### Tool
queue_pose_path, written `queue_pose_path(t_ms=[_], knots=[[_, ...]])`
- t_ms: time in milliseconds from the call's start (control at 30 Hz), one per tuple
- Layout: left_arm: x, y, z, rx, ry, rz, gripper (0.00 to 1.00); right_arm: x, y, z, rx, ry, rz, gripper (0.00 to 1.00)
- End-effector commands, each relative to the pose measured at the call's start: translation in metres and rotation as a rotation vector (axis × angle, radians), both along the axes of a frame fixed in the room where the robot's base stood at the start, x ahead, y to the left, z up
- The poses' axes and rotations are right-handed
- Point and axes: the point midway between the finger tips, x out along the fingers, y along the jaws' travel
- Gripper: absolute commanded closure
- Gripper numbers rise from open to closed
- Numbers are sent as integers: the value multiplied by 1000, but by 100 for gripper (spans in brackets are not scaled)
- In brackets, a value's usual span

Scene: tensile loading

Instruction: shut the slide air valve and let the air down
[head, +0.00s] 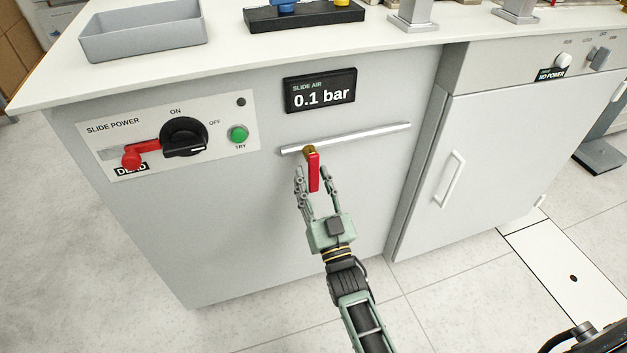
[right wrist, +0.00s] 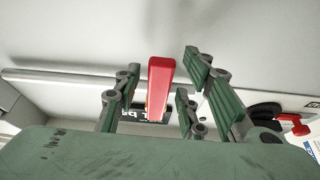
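The slide air valve has a red lever (head: 314,173) on a brass body (head: 309,151) at the silver pipe (head: 345,138) on the cabinet front. The lever hangs down, across the line of the pipe. The slide air display (head: 320,91) reads 0.1 bar. My right gripper (head: 312,180) is open, with its fingers on either side of the red lever. In the right wrist view the lever (right wrist: 160,85) stands between the spread fingers, with a gap on both sides. My left gripper is not in view.
A slide power panel (head: 170,135) with a black knob (head: 184,137), a red lever (head: 140,152) and a green button (head: 238,133) is at the left. A white cabinet door handle (head: 449,179) is at the right. A grey tray (head: 143,30) stands on the worktop.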

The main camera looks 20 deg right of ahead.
Motion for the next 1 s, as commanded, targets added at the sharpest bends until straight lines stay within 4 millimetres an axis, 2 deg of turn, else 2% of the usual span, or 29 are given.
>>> queue_pose_path(t_ms=[233, 333, 800, 1000], knots=[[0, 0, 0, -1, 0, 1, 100, -1, 0, 0, -3, -1, 0, 62], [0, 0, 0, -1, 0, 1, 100, -9, 0, -4, -3, 1, 0, 62], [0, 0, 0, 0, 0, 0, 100, -93, -3, -39, -1, 3, 0, 62], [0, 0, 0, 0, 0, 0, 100, -109, -3, -45, -1, 0, 1, 62]])
